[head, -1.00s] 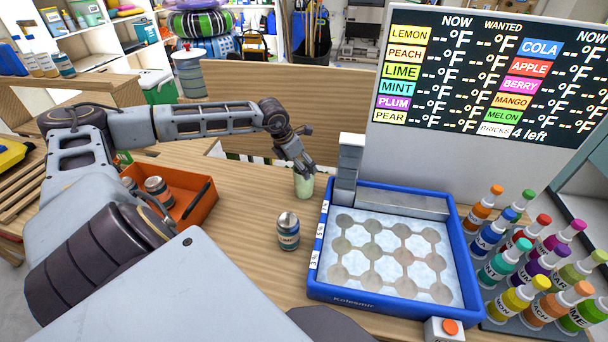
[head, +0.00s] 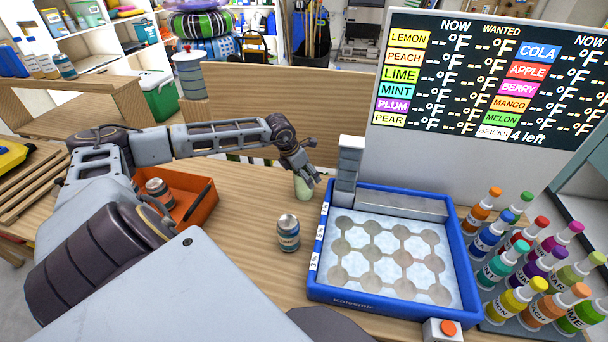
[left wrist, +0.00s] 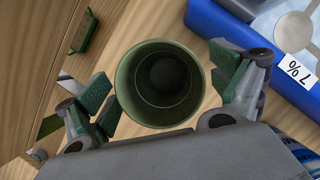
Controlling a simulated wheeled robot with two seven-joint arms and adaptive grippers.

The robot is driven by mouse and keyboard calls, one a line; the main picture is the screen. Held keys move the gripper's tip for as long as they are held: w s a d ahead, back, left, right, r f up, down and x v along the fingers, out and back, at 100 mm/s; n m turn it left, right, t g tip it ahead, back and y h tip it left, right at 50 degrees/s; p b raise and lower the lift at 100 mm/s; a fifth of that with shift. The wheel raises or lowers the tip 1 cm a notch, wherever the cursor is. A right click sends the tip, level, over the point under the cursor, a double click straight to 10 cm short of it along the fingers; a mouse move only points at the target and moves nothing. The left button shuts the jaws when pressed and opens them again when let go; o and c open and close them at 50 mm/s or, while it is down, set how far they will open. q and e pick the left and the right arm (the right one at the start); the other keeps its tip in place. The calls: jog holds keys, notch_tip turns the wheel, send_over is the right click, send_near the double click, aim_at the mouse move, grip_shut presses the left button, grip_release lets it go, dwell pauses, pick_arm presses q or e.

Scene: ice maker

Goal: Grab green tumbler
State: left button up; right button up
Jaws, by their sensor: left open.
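The green tumbler (head: 303,188) stands upright on the wooden table, just left of the blue ice tray's back left corner. In the left wrist view I look down into the open mouth of the tumbler (left wrist: 160,84), which appears empty. My left gripper (head: 307,172) is at the tumbler. In the left wrist view the green-padded fingers of my left gripper (left wrist: 164,92) are spread open, one on each side of the tumbler. A small gap shows by the rim on either side. My right gripper is not in view.
The blue ice tray (head: 318,272) with a grey post (head: 347,170) stands right of the tumbler. A labelled can (head: 288,232) stands in front of it. An orange bin (head: 206,206) holding a can lies to the left. Several coloured bottles (head: 520,250) stand at the right.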

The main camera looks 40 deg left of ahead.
pick_arm(q)
jog(key=shift+c, duration=0.2)
jog(key=c, duration=1.3)
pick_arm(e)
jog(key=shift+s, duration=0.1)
pick_arm(q)
jog(key=shift+o, duration=0.2)
jog(key=shift+r, duration=0.1)
notch_tip(320, 180, up, 10)
jog(key=b, duration=0.1)
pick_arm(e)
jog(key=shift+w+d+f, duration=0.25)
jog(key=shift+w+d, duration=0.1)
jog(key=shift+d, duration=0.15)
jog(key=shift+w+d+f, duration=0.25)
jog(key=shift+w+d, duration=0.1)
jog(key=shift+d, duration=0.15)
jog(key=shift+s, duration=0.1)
